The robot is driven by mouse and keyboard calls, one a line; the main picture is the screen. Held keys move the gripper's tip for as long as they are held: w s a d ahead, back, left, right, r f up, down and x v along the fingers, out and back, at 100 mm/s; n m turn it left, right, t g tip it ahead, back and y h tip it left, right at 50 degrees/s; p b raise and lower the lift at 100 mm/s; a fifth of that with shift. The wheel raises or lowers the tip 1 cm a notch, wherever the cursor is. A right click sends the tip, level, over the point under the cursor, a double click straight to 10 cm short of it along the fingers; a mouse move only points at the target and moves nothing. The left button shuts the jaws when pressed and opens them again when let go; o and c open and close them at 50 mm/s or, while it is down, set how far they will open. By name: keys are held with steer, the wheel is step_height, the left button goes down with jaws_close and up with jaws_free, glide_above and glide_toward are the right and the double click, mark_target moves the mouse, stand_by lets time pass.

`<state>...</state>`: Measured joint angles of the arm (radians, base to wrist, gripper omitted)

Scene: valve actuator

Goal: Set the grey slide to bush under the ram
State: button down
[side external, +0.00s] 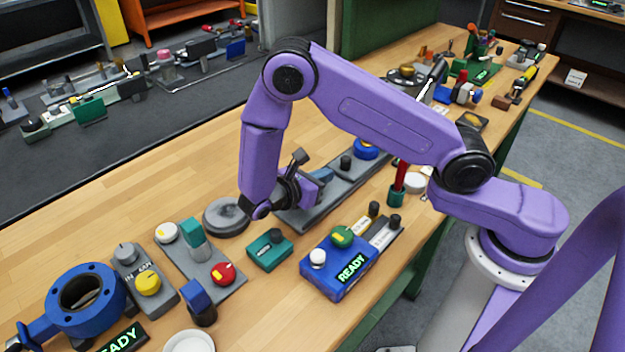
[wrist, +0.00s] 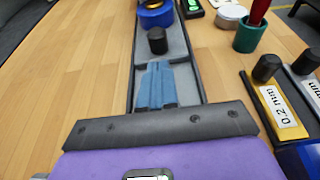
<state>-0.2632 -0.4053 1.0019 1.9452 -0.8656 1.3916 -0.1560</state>
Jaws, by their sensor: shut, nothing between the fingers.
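A long grey track with raised edges (side external: 300,219) lies on the bench; it also shows in the wrist view (wrist: 136,75). A grey slide plate (wrist: 176,48) with an upright black knob (wrist: 157,40) sits inside it. The knob also shows in the side view (side external: 346,161). A blue round part (wrist: 156,15) stands at the track's far end, also in the side view (side external: 366,150). I cannot make out a ram or bush. My gripper (wrist: 155,66) is shut and empty, its blue fingers over the track, appearing just short of the knob and apart from it.
Right of the track stand a green cup (wrist: 250,36) with a red handle and a blue READY box (side external: 338,268) with knobbed labelled strips. A round grey disc (side external: 226,216) and a small green block (side external: 269,250) lie near the track's near end. Bench left of the track is clear.

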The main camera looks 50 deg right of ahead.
mark_target(342, 169)
steer(key=shift+x, duration=1.95)
